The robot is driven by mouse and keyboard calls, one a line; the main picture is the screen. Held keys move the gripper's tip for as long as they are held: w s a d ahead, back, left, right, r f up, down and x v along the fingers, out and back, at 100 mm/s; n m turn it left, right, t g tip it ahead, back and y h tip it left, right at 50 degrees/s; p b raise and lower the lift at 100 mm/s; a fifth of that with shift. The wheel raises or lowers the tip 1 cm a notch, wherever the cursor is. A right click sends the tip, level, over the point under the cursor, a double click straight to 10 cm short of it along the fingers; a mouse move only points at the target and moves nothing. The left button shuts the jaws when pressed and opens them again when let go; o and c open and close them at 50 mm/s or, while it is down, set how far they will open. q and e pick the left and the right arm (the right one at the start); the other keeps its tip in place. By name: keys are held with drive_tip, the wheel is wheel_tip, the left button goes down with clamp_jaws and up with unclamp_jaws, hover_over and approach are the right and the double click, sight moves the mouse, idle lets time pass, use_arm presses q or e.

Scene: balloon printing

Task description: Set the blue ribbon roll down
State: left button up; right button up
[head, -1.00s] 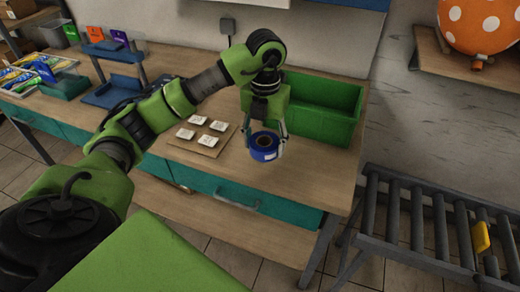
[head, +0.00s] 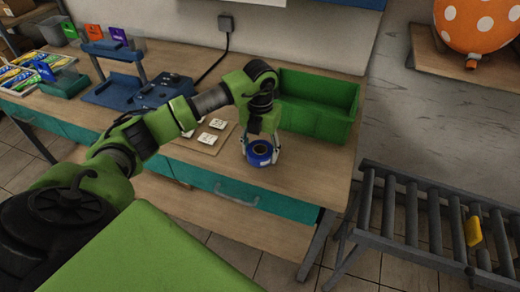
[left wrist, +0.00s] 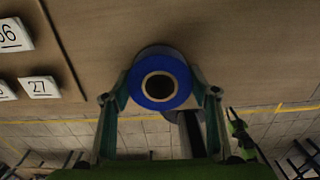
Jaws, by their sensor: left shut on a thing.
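The blue ribbon roll (head: 259,155) is near the front edge of the wooden table (head: 300,178), in front of the green bin. My left gripper (head: 260,148) is above it with its fingers down on either side, shut on the roll. In the left wrist view the roll (left wrist: 160,80) sits between the two fingers, its round core facing the camera. Whether its underside touches the table cannot be told. My right gripper is not in view.
A green bin (head: 322,122) stands behind the roll. A board with white numbered tiles (head: 207,138) lies to its left, partly behind my arm. A blue device (head: 140,92) stands further left. A roller conveyor (head: 430,225) is at the right.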

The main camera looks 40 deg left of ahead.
use_arm(q)
drive_tip(key=o, duration=1.1)
drive_tip(key=shift+f, duration=0.1)
wheel_tip(320, 180, up, 12)
drive_tip(key=shift+r+b, duration=0.2)
drive_tip(key=shift+b, duration=0.85)
